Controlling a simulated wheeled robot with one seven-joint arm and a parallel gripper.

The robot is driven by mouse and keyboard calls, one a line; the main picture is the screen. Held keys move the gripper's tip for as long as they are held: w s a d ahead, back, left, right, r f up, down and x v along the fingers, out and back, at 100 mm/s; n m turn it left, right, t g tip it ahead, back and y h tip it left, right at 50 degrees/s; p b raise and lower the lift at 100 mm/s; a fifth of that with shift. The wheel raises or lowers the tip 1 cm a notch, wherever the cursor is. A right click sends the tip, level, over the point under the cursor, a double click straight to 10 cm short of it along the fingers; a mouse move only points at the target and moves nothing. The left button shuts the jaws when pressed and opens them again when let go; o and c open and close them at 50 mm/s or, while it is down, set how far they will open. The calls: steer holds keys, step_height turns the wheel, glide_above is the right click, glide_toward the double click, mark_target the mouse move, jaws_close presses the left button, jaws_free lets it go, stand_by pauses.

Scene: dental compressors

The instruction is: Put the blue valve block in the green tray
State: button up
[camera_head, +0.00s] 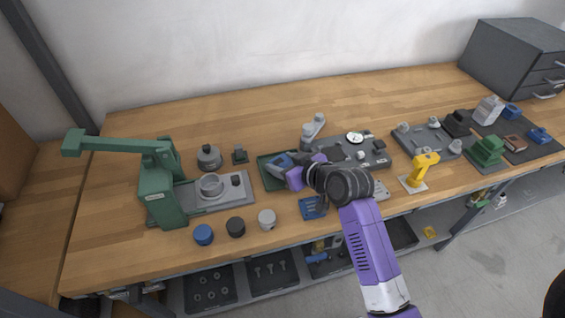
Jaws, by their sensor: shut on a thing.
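The green tray (266,178) lies flat on the wooden bench, left of the middle. My gripper (289,169) is over the tray's right part, shut on a blue block (281,160), which looks like the blue valve block. The block appears over the inside of the tray. I cannot tell whether it touches the tray floor. My gripper and wrist hide part of the block and the tray's right side.
A green press (158,190) with a grey base stands left of the tray. Blue (204,234), black (236,227) and white (267,219) round pieces stand at the front. A blue piece (312,208) lies near my wrist. A grey fixture plate (372,158) and yellow tool (421,170) are right.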

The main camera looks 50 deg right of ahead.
steer(key=shift+f, duration=0.1)
steer(key=o, duration=1.3)
steer(key=shift+s+r, duration=0.1)
steer(key=shift+r, duration=0.1)
steer(key=v, duration=1.1)
steer(key=shift+s+r, duration=0.1)
steer(key=shift+s, duration=0.25)
